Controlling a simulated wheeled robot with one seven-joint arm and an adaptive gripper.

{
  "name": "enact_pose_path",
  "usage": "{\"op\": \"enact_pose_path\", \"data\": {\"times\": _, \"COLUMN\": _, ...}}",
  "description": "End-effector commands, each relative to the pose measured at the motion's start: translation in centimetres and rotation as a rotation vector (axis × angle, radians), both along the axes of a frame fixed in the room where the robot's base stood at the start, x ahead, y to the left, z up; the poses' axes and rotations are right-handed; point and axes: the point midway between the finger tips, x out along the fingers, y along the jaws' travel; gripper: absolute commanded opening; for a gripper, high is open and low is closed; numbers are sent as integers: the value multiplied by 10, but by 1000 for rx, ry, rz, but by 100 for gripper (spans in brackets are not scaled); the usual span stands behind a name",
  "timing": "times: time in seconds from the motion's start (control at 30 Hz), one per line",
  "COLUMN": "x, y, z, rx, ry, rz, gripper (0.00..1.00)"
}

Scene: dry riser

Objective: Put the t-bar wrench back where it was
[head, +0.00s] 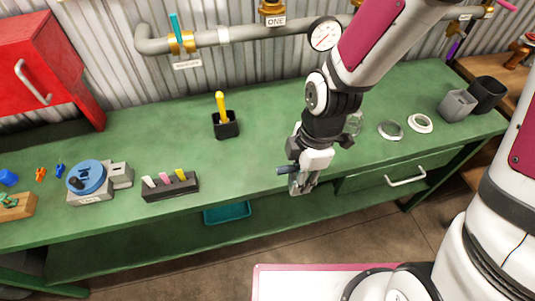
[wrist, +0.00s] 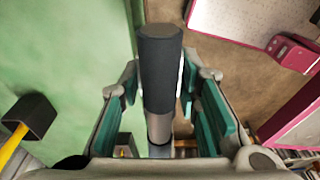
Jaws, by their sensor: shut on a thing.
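My gripper (head: 301,184) hangs at the front edge of the green workbench (head: 268,165), pointing down. It is shut on the t-bar wrench (head: 287,169), whose dark bar sticks out to the left of the fingers. In the wrist view, my gripper (wrist: 168,85) has its teal finger pads on either side of the wrench (wrist: 161,70). There the wrench shows a thick black cylinder with a bare metal part below it, partly hidden by the gripper.
A black rack (head: 170,190) with white, pink and yellow pieces and a blue round device (head: 86,178) stand left. White and grey rings (head: 420,123) and two dark cups (head: 457,106) stand right. A pipe (head: 235,36) with valves and a gauge runs behind. Bench centre is clear.

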Motion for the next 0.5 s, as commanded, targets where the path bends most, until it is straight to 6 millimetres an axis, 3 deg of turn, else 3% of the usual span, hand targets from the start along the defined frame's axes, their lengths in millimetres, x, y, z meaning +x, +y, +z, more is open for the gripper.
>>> {"op": "enact_pose_path", "data": {"times": 0.17, "x": 10, "y": 10, "z": -4, "rx": 2, "ry": -5, "rz": 57, "gripper": 0}}
{"op": "enact_pose_path", "data": {"times": 0.5, "x": 82, "y": 48, "z": -12, "rx": 2, "ry": -4, "rz": 54, "gripper": 0}}
